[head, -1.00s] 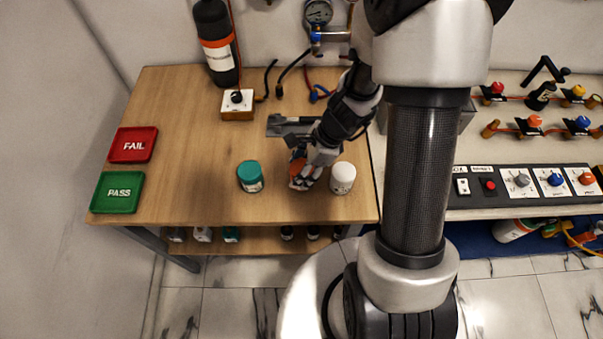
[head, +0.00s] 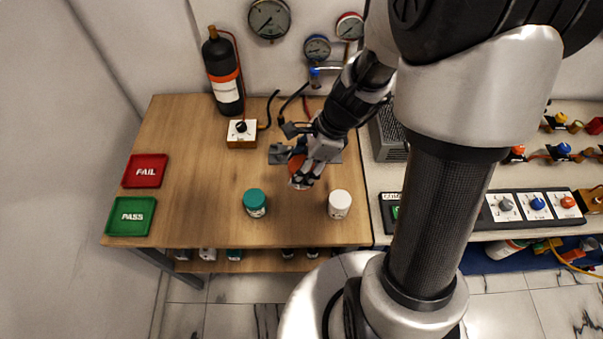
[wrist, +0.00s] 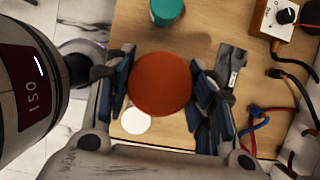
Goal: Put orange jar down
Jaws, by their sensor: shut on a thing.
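The orange jar (head: 296,166) is in my gripper (head: 303,178), above the wooden table. In the wrist view the jar's round orange lid (wrist: 160,84) fills the middle, with a gripper finger on each side of it. My gripper is shut on the jar. The jar's underside is hidden, so I cannot tell its exact height over the table. A teal-lidded jar (head: 254,204) stands to the left and nearer the front edge. A white jar (head: 339,205) stands to the right and nearer the front edge.
A grey metal piece (head: 279,154) lies behind the jar. A knob box (head: 241,134) and black bottle (head: 222,75) stand at the back left. Red FAIL (head: 145,171) and green PASS (head: 131,216) trays lie at the left edge. The table's left-middle is clear.

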